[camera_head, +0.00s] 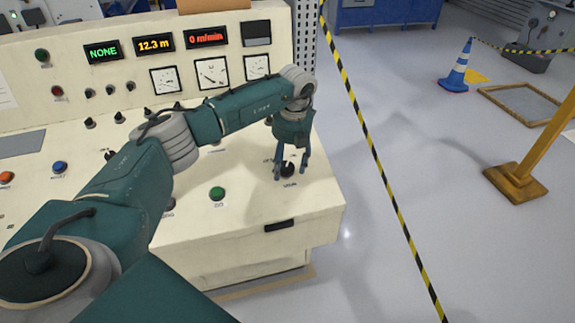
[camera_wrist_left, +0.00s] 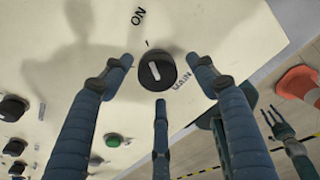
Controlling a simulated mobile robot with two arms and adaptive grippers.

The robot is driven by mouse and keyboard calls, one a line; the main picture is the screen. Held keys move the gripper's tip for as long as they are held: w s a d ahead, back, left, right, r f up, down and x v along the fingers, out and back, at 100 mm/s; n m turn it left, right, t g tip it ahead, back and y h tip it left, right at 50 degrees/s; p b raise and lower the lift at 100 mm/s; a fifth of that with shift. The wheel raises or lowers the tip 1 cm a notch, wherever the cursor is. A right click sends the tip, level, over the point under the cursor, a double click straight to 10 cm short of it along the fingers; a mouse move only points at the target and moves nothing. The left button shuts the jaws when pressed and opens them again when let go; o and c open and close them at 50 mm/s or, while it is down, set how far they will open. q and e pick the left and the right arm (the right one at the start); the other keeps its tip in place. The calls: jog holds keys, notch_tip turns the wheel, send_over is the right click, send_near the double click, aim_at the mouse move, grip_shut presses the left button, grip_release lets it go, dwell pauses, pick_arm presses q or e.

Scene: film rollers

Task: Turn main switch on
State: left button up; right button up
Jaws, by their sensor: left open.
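The main switch is a round black knob (camera_wrist_left: 157,71) with a white pointer mark. "ON" is printed above it and "MAIN" at its lower right in the left wrist view. In the head view the knob (camera_head: 287,170) is near the right end of the cream console (camera_head: 250,240). My left gripper (camera_head: 291,174) points down at it, with fingers apart on either side. In the left wrist view its open fingers (camera_wrist_left: 162,78) surround the knob; I cannot tell whether they touch it. A teal fingered part, apparently my right gripper (camera_wrist_left: 283,128), shows small at the right.
A green button (camera_head: 217,193) is left of the knob, and more black knobs stand farther left. Gauges and lit displays (camera_head: 154,44) line the upright panel. Yellow-black tape (camera_head: 385,178) crosses open floor at right, with a blue cone (camera_head: 458,68) beyond.

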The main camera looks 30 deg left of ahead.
aim_at(291, 170)
pick_arm(q)
notch_tip(291, 170, up, 12)
jog(key=d, duration=0.1)
jog(key=shift+d+f, duration=0.15)
jog(key=shift+d, duration=0.1)
dwell(0.4)
